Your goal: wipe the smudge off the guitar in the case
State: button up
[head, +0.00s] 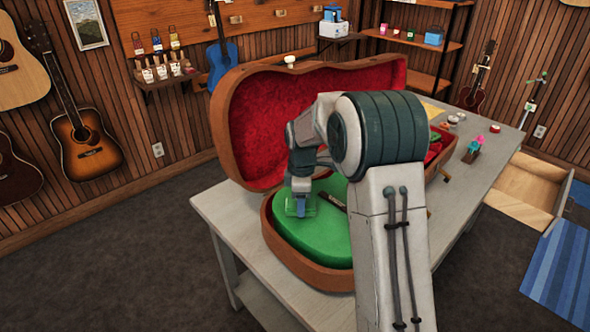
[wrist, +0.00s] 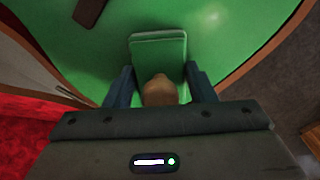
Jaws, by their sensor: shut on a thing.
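A bright green guitar (head: 318,236) lies in an open brown case (head: 292,264) on the grey table. My gripper (head: 300,207) is low over the guitar's broad end. In the wrist view my gripper (wrist: 160,86) is shut on the tan knob (wrist: 160,92) of a green wiping block (wrist: 158,50). The block is at the guitar's top face; I cannot tell whether it touches. A dark bar (wrist: 90,10) on the guitar is at upper left. My arm hides much of the guitar in the head view.
The case lid (head: 262,125), lined in red, stands open behind the guitar. The table (head: 222,210) has small items at its far right, including a pink-topped one (head: 474,148). An open wooden drawer (head: 525,190) is at the right. Guitars hang on the walls.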

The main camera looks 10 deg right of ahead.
jog(key=shift+w+a, duration=0.5)
jog(key=shift+w, duration=0.1)
notch_tip(320, 180, up, 4)
jog(key=shift+r+p, duration=0.1)
jog(key=shift+p, duration=1.15)
jog(key=shift+w+r+p, duration=0.2)
jog(key=shift+r+p, duration=0.25)
jog(key=shift+r, duration=0.1)
jog(key=shift+s+r+p, duration=0.1)
jog(key=shift+r+p, duration=0.85)
jog(key=shift+r, duration=0.5)
jog(key=shift+f, duration=0.1)
